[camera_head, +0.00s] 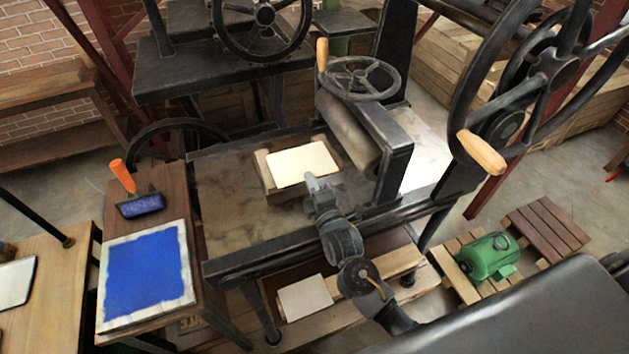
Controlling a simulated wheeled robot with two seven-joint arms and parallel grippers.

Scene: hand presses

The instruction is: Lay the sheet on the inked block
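A cream sheet (302,164) lies over the block in a shallow wooden tray (264,178) on the press bed, slightly skewed to the tray. The block's inked face is hidden under it. My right gripper (311,180) is at the sheet's near edge, its fingertips overlapping that edge in the picture. The fingers are small and seen nearly end-on, so I cannot tell whether they are shut on the sheet or open beside it. My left gripper is not in view.
The press roller (347,133) and its handwheel (360,78) stand just right of the tray. A large crank wheel with a wooden handle (481,152) is farther right. Left are a blue ink slab (146,275) and an orange-handled brayer (140,203). The bed left of the tray is clear.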

